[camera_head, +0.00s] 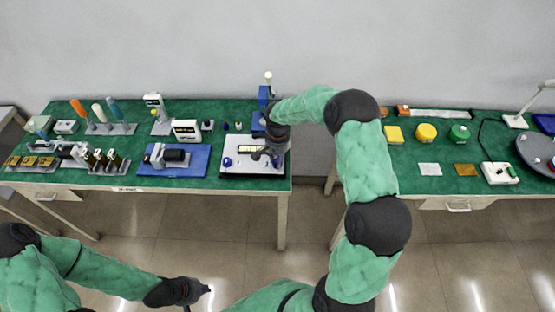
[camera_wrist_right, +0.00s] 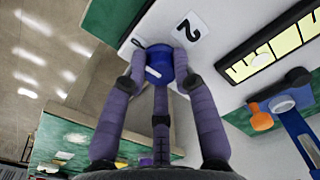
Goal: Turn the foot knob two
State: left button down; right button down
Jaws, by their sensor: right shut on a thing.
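A blue foot knob (camera_wrist_right: 161,62) sits on the face of a white unit, beside a label with the number 2 (camera_wrist_right: 188,30). My right gripper (camera_wrist_right: 159,74) has its purple fingers closed around this knob. In the head view my right gripper (camera_head: 273,158) is at the right end of the white unit (camera_head: 236,171) and hides the knob there. A second blue knob (camera_head: 227,162) shows at the unit's left end. My left gripper (camera_head: 201,293) hangs low over the floor, away from the tables; its fingers are too small to read.
The white unit has a yellow display (camera_wrist_right: 265,55). A blue-based device (camera_head: 177,160) stands to its left on the green table. A blue column (camera_head: 263,97) stands behind my right gripper. A second table (camera_head: 428,185) is to the right, across a gap.

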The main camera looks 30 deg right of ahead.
jog(key=c, duration=1)
grip_release()
jog(key=shift+a, duration=0.1)
jog(key=shift+r, duration=0.6)
notch_tip(320, 180, up, 11)
jog(key=shift+f, duration=0.1)
